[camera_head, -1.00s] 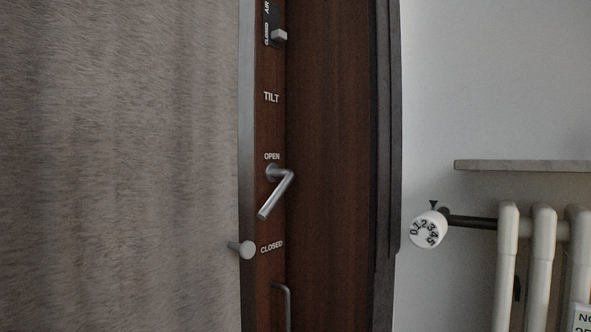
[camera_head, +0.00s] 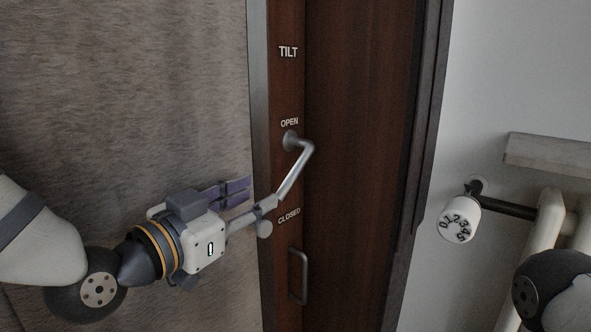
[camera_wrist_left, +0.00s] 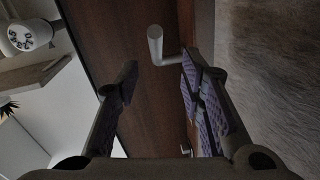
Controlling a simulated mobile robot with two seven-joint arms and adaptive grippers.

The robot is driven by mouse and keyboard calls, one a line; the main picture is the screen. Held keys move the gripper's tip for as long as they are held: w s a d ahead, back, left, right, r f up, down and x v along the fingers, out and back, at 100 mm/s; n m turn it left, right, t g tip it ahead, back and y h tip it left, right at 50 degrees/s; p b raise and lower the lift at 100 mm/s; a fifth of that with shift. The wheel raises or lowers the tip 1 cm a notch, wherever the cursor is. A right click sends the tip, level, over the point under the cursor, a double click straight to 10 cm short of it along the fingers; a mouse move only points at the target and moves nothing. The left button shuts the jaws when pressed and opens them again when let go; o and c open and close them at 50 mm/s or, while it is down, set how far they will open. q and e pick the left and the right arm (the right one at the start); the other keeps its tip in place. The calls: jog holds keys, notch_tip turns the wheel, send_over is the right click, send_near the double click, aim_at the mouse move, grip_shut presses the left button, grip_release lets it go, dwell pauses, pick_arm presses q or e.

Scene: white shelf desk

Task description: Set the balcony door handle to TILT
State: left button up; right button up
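The metal door handle (camera_head: 300,165) sits on the brown door frame, its pivot just below the OPEN label (camera_head: 289,122). Its lever slants down and slightly left towards the CLOSED label (camera_head: 289,216). The TILT label (camera_head: 288,51) is higher up. My left gripper (camera_head: 262,194) is open beside the lever's lower end, its fingers pointing right. In the left wrist view the handle (camera_wrist_left: 155,45) shows ahead, in the gap between the open fingers, near the right one. I cannot tell whether a finger touches it. My right gripper is out of view.
A grey curtain (camera_head: 150,80) hangs close behind my left arm. A radiator valve (camera_head: 459,219), the radiator (camera_head: 541,235) and a ledge (camera_head: 548,154) are at the right.

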aim_at(288, 179)
pick_arm(q)
jog(key=x, duration=1)
jog(key=shift+w+d+r, duration=0.1)
jog(key=shift+d, duration=0.3)
grip_shut()
